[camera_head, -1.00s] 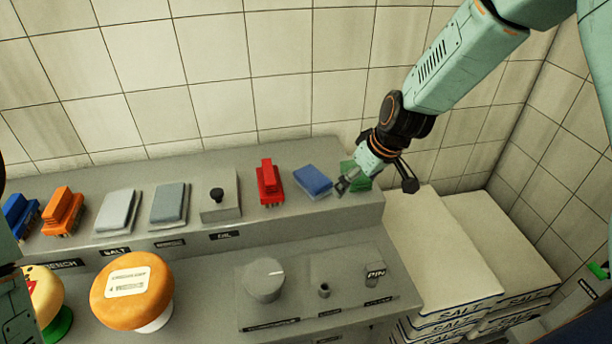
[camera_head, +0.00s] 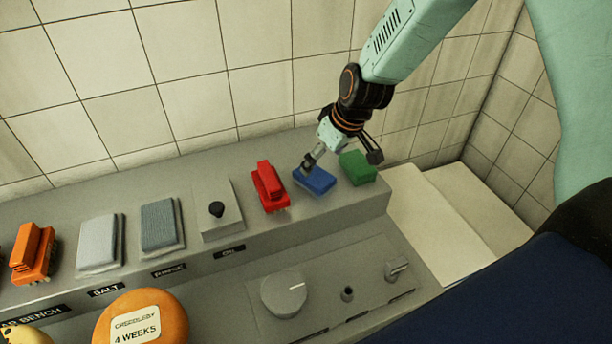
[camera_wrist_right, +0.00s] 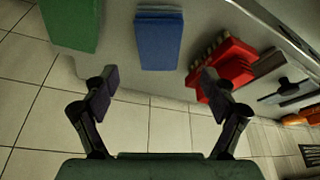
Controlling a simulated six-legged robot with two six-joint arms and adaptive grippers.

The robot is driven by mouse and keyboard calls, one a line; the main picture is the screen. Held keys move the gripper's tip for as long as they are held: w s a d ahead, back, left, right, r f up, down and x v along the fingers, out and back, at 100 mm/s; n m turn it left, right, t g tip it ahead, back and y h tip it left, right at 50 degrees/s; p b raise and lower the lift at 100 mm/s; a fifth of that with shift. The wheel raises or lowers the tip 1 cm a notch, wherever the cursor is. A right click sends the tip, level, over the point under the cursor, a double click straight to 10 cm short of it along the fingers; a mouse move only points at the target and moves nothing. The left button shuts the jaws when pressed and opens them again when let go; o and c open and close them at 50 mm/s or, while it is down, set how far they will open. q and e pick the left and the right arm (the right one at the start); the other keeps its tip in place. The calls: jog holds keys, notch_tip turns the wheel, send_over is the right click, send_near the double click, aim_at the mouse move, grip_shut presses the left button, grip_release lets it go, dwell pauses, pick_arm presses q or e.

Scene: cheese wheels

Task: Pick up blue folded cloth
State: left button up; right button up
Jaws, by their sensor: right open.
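The blue folded cloth (camera_head: 316,181) lies on the grey upper ledge, between a red brush and a green block. My right gripper (camera_head: 340,160) is open and empty, just above and behind the cloth in the head view, with one finger overlapping the cloth's back edge. In the right wrist view the cloth (camera_wrist_right: 159,40) lies ahead of the open fingers (camera_wrist_right: 158,87), roughly centred between them and apart from both. My left gripper is not in view.
The red brush (camera_head: 268,187) stands close to the left of the cloth, and the green block (camera_head: 357,167) close to the right. A black-knobbed box (camera_head: 219,210), grey cloths (camera_head: 160,224) and an orange brush (camera_head: 33,254) stand farther left. A tiled wall (camera_head: 250,60) rises behind the ledge.

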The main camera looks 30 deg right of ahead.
aim_at(317, 176)
jog(key=shift+s+d+f+b, duration=0.15)
jog(key=shift+d+f+b, duration=0.05)
jog(key=shift+f+b, duration=0.7)
jog(key=shift+w+a+f, duration=0.1)
jog(key=shift+w+f, duration=0.15)
jog(key=shift+f, duration=0.2)
jog(key=b+x, duration=0.2)
jog(key=x, duration=0.2)
jog(key=shift+f+b, duration=0.2)
jog(key=shift+b, duration=0.1)
jog(key=shift+f, duration=0.15)
jog(key=shift+w, duration=0.1)
jog(key=shift+w+a, duration=0.15)
jog(key=shift+f, duration=0.15)
jog(key=shift+f+b, duration=0.15)
jog(key=shift+b, duration=0.25)
